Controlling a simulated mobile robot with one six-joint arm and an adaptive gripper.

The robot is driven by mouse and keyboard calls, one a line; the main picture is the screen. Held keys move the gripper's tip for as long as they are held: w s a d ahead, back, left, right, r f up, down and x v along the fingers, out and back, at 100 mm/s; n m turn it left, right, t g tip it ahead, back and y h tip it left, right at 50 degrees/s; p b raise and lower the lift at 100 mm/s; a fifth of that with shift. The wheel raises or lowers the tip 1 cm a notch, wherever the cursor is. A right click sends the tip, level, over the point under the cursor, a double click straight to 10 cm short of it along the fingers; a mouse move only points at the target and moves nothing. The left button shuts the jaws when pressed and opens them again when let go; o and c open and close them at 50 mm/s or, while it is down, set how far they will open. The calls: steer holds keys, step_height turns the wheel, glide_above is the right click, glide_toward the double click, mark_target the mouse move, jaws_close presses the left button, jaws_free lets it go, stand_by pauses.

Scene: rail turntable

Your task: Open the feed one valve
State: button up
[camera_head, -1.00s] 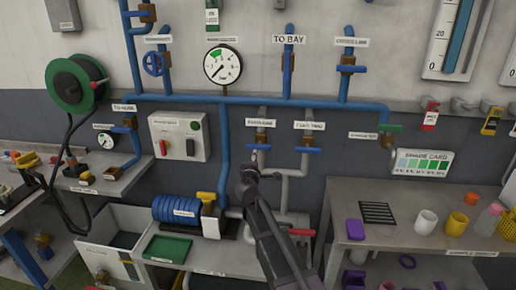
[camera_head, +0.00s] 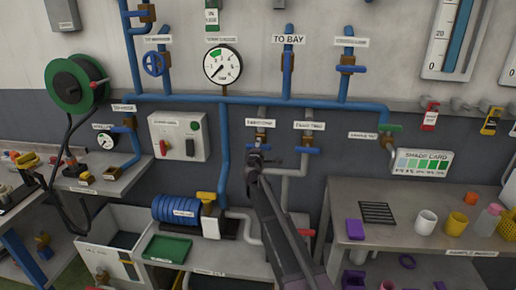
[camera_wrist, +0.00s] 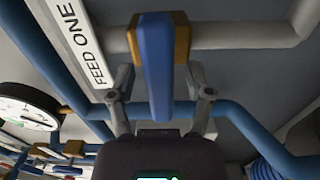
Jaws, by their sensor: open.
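The feed one valve has a blue lever (camera_head: 263,149) on a brass body (camera_head: 261,139), set in a grey pipe below its white label (camera_head: 260,123). In the head view the lever lies crosswise to the pipe, partly hidden by my gripper (camera_head: 254,161). In the wrist view the blue lever (camera_wrist: 158,75) reaches down between my two fingers (camera_wrist: 161,97), beside the FEED ONE label (camera_wrist: 74,42). My gripper is open, with a finger on each side of the lever and visible gaps between.
The feed two valve (camera_head: 307,150) has a similar blue lever close on the right. A blue header pipe (camera_head: 270,101) runs above, and a blue pipe (camera_head: 223,150) drops on the left. A control box (camera_head: 179,138) and a pressure gauge (camera_head: 222,65) are on the wall.

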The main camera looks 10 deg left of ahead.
jaws_close()
steer(key=shift+a, duration=0.1)
